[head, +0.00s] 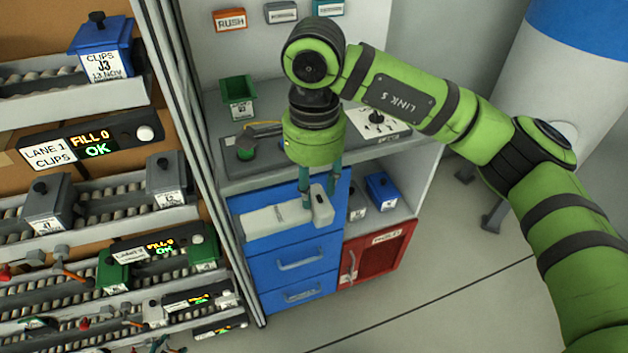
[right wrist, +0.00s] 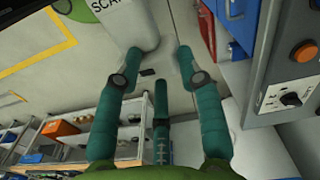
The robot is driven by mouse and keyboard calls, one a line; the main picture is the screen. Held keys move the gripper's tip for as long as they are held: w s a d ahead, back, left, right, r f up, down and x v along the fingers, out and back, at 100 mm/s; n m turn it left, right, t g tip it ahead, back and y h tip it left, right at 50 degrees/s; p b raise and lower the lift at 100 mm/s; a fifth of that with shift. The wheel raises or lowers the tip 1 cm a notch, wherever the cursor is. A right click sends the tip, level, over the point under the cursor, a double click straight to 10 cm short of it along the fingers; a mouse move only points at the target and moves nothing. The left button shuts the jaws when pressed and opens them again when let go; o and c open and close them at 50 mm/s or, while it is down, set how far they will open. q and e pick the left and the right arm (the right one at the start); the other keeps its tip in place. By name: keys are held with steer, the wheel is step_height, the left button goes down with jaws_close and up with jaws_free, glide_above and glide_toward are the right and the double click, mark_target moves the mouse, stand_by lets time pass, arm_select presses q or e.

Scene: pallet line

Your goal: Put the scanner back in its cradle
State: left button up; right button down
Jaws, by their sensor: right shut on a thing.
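My right gripper (head: 306,203) hangs from the green arm with its teal fingers pointing down. It is shut on the scanner (head: 275,220), a long white-grey body with an upright block at its right end, held in front of the blue drawers. In the right wrist view the white scanner (right wrist: 132,25), with part of a dark "SCA" label, shows at the teal fingertips (right wrist: 158,55). Much of it runs out of that picture. I cannot pick out a cradle with certainty. My left gripper is not in view.
A grey worktop (head: 232,182) lies above blue drawers (head: 300,265), with a green bin (head: 237,97) and a switch panel (head: 378,125). A red cabinet (head: 378,255) stands at right. Roller racks (head: 90,90) fill the left. The floor (head: 450,320) is clear.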

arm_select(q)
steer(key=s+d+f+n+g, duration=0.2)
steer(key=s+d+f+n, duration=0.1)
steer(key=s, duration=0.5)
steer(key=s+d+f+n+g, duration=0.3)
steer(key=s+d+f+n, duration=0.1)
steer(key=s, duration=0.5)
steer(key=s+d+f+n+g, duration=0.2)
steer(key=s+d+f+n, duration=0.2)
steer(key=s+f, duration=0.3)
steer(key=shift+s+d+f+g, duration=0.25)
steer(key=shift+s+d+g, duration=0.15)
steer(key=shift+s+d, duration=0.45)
arm_select(e)
steer(key=s+d+f+n, duration=0.2)
steer(key=d+f+n, duration=0.1)
steer(key=d+n, duration=0.3)
steer(key=s+d+f+n, duration=0.3)
steer(key=d+n, duration=0.3)
steer(key=d, duration=0.2)
steer(key=shift+s+d+f, duration=0.2)
steer(key=shift+d+f, duration=0.15)
steer(key=shift+f, duration=0.4)
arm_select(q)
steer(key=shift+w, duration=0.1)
